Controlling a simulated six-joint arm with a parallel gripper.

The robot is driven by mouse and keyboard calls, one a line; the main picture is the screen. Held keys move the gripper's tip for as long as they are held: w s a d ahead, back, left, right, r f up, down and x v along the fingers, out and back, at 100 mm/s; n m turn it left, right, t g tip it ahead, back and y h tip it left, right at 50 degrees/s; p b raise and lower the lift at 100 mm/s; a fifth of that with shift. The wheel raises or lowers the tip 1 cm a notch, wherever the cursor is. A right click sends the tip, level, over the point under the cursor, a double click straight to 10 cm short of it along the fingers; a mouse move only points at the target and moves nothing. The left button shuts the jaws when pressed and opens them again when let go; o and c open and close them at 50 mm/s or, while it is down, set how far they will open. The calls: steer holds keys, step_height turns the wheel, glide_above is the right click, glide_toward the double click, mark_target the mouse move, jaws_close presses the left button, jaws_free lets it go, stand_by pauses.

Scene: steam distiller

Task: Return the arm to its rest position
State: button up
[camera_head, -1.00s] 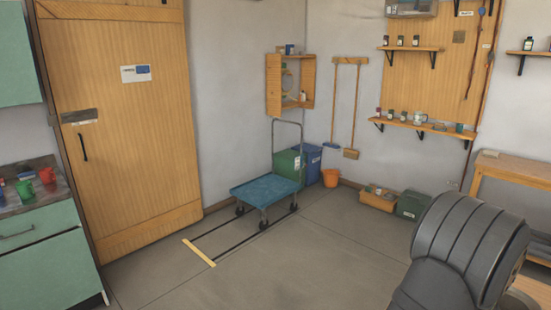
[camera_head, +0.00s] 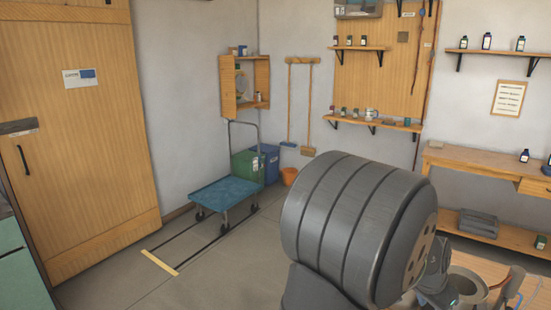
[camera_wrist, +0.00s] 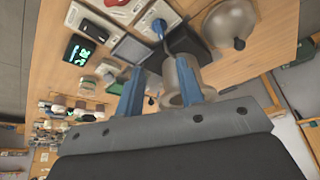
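In the wrist view, my gripper (camera_wrist: 160,88) shows as two blue fingers standing apart with a gap between them. Nothing is visibly held in it. A grey metal cylindrical vessel (camera_wrist: 172,88) shows just behind the right finger; I cannot tell its distance. In the head view, my large dark grey ribbed arm link fills the lower middle and right. It hides part of the floor and the wall behind. I cannot clearly make out the fingers in the head view.
A wooden worktop (camera_wrist: 262,50) bears a domed metal piece (camera_wrist: 230,22) and a black device with a green display (camera_wrist: 79,50). In the head view, a blue trolley (camera_head: 225,192) stands left. A wooden bench (camera_head: 480,160) is right. Open floor (camera_head: 205,265) lies at front left.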

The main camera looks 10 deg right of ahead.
steer(key=x, duration=1.5)
steer(key=shift+d+f, duration=0.2)
steer(key=shift+f, duration=0.15)
steer(key=shift+r+n, duration=0.15)
steer(key=shift+n, duration=0.35)
steer(key=shift+n+t, duration=0.5)
steer(key=shift+n, duration=0.2)
steer(key=shift+s+d+n+t+y, duration=0.15)
steer(key=shift+n+t+y, duration=0.15)
steer(key=shift+n, duration=0.8)
steer(key=shift+n, duration=0.4)
steer(key=shift+s+d+n+t+y, duration=0.1)
steer(key=shift+n+t+y, duration=0.4)
steer(key=shift+n, duration=1)
steer(key=shift+s+d+n+t+y, duration=0.1)
steer(key=shift+n+t+y, duration=0.35)
steer(key=shift+n, duration=1.05)
steer(key=shift+w, duration=0.1)
